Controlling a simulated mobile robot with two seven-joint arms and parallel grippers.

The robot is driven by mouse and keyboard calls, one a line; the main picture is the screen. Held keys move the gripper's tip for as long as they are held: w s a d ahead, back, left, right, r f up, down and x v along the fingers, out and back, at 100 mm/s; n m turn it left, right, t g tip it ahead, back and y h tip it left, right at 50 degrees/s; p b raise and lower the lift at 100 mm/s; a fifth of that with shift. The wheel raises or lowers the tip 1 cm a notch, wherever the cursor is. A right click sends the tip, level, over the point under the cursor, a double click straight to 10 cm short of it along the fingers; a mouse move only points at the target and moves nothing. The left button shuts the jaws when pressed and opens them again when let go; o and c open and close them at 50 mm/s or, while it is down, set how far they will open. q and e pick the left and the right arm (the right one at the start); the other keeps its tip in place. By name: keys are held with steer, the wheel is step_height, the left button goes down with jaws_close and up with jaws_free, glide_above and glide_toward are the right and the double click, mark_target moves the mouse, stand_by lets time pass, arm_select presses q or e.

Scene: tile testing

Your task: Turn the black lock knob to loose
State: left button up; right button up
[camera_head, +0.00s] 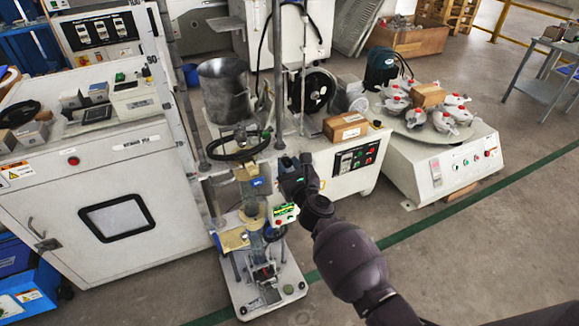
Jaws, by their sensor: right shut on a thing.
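A testing machine with a white base (247,305) and an upright column stands in the middle of the view. My right arm comes in from the lower right, and my right gripper (283,178) is at the right side of the column, beside a blue label (258,182). The gripper is shut on the black lock knob there. The knob is small and mostly hidden by the dark gripper, so its turn position cannot be told. My left gripper is not in view.
A black handwheel (238,146) sits above the column's working parts. A small display box (284,214) is just below my gripper. A white cabinet (60,215) stands close on the left and a round-topped machine (455,170) on the right. The floor at lower right is clear.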

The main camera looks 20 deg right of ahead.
steer(key=n, duration=0.4)
steer(key=shift+n, duration=0.4)
steer(key=n, duration=0.5)
steer(key=n+p, duration=0.1)
steer(key=n, duration=0.3)
steer(key=shift+d+y, duration=0.1)
steer(key=shift+y, duration=0.2)
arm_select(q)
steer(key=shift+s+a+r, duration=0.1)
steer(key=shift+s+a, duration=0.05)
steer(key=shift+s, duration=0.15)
arm_select(e)
steer(key=shift+n, duration=0.4)
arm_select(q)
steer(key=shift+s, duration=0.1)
arm_select(e)
steer(key=shift+n, duration=0.3)
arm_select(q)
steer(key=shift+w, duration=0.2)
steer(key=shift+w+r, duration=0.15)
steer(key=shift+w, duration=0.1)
arm_select(e)
steer(key=o, duration=0.9)
steer(key=shift+o, duration=0.2)
steer(key=shift+s, duration=0.15)
